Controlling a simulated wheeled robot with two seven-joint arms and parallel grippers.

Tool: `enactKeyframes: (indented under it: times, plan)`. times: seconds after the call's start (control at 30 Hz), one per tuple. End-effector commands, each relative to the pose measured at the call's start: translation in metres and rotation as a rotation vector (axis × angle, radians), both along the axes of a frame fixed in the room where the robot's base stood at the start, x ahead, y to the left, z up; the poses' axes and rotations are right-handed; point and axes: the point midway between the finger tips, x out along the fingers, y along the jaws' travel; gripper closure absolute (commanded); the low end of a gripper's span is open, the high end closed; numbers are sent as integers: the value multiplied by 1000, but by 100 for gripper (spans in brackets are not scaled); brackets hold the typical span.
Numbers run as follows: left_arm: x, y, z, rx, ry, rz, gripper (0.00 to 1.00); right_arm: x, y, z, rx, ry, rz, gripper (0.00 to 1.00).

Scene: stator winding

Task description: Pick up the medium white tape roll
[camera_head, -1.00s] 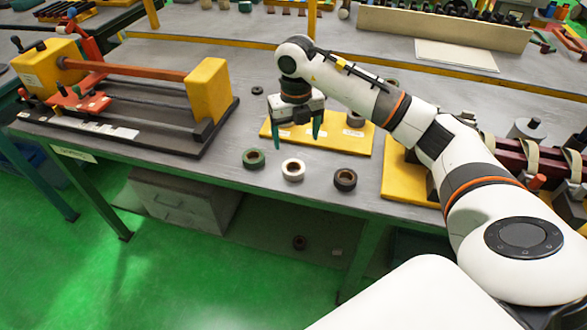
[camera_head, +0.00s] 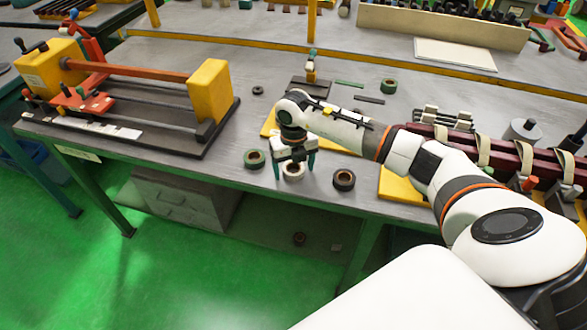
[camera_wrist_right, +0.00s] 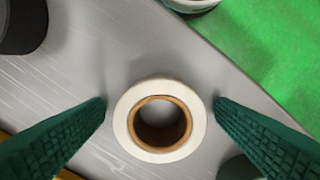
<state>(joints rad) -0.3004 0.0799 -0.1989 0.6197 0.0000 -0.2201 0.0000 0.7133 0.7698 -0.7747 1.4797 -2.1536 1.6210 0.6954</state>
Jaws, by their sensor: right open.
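The white tape roll (camera_head: 293,171) lies flat on the grey table near its front edge, between a green roll and a dark roll. In the right wrist view the white roll (camera_wrist_right: 138,137), with its brown core, sits between the two green fingers, with a gap on each side. My right gripper (camera_head: 294,168) is open and straddles the roll from above. Whether the fingertips reach down to table height I cannot tell. My left gripper is not in view.
A green roll (camera_head: 254,159) lies just left and a dark roll (camera_head: 344,180) just right. A yellow-ended winding fixture (camera_head: 208,92) stands at the left. The front table edge is close.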

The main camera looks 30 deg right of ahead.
Motion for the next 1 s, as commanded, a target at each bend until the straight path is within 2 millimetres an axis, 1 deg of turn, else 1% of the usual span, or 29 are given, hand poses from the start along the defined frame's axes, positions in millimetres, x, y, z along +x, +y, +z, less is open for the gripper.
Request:
enactKeyframes:
  times: [0.07,0.3,0.37,0.57,0.67,0.77,1.0]
  plan:
    - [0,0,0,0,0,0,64,0,0,0,0,0,0,23]
    - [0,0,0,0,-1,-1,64,0,0,1,0,-1,0,62]
    - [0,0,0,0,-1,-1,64,0,0,1,0,-1,0,70]
    - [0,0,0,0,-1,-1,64,0,0,1,1,-1,0,70]
    - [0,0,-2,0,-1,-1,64,1,0,7,0,-4,0,70]
    - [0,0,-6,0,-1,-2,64,2,-1,21,0,-6,1,70]
    - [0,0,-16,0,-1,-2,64,1,0,70,0,-6,1,70]
